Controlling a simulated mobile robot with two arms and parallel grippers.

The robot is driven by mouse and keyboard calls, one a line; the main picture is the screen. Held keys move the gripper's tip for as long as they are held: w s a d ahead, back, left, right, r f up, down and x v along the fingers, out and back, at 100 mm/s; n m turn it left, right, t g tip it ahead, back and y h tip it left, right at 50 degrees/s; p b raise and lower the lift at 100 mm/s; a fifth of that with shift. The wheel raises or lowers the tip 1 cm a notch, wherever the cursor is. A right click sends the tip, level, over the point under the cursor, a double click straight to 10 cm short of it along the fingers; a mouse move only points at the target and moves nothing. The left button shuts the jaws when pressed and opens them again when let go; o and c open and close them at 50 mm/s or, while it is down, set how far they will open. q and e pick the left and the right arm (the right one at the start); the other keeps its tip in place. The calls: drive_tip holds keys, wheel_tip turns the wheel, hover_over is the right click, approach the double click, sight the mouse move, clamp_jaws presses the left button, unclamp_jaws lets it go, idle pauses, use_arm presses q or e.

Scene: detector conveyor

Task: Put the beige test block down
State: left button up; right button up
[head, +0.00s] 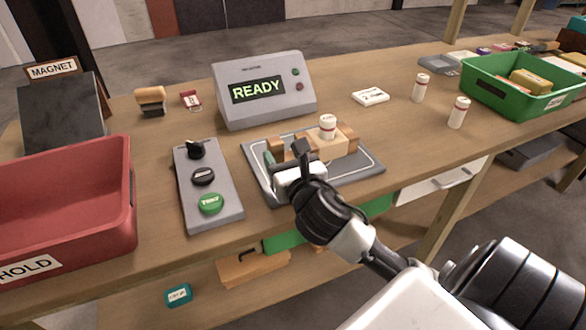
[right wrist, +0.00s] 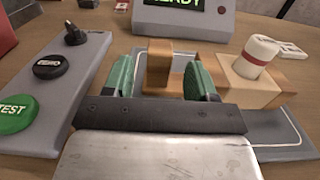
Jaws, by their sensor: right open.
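The beige block (head: 328,146) sits on the grey outlined plate (head: 357,170) in front of the READY display, with a white jar with a red band (head: 327,125) standing on top. In the right wrist view the beige block (right wrist: 245,82) is to the right of my fingers. A brown wooden upright (right wrist: 159,66) stands between or just beyond my right gripper's green-padded fingers (right wrist: 160,80). My right gripper (head: 284,160) is open, low over the plate's left part; contact with the wood cannot be told. My left gripper is not in view.
A grey button panel (head: 189,192) lies left of the plate, and the READY display (head: 263,90) stands behind it. A red HOLD bin (head: 120,195) is at left. A green bin (head: 480,82) and two white jars (head: 420,87) (head: 459,112) are at right.

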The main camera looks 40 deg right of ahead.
drive_tip(key=v, duration=0.5)
idle(0.5)
